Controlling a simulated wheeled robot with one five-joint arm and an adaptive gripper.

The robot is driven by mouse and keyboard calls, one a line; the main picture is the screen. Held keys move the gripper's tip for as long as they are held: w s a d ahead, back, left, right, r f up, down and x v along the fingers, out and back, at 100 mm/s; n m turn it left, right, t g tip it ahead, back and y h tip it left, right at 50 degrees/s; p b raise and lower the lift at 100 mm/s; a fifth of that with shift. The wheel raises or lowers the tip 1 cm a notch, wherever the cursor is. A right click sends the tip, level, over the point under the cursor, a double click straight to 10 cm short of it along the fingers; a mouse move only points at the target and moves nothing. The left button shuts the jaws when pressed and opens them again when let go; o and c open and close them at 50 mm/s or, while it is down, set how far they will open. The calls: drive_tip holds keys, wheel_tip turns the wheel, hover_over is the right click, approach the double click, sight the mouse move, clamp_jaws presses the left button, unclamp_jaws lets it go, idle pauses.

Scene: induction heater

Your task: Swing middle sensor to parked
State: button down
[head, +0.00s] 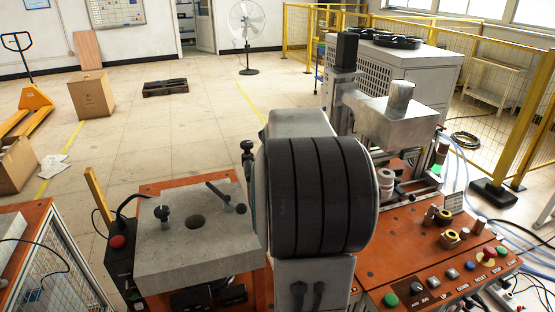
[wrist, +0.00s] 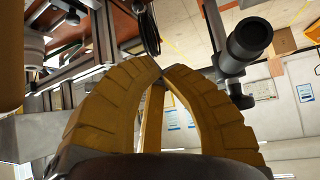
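No part is clearly marked as the middle sensor, so I cannot tell which one it is. In the wrist view a black round-ended cylinder (wrist: 250,40) on a grey stem stands right of my gripper (wrist: 164,70), apart from the fingers. My gripper's yellow ribbed fingers meet at their tips, with nothing visible held there. In the head view a black lever (head: 220,193) with a ball end lies on a grey block (head: 185,250). Black knobs (head: 247,160) show just left of my arm. My gripper is hidden behind my arm in the head view.
The right orange panel (head: 420,270) carries buttons, a red stop knob (head: 489,253) and small rings. A grey metal machine (head: 400,112) stands behind it. A red button (head: 117,241) is on a dark box at left. Open floor lies beyond; yellow fencing (head: 500,85) bounds the right.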

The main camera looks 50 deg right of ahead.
drive_tip(key=shift+w+d+f, duration=0.15)
drive_tip(key=shift+w+d, duration=0.5)
drive_tip(key=shift+d, duration=0.05)
drive_tip(key=shift+f, duration=0.15)
drive_tip(key=w+d+b, duration=0.1)
drive_tip(key=b, duration=0.4)
drive_tip(key=shift+d+b, duration=0.15)
drive_tip(key=shift+b, duration=0.15)
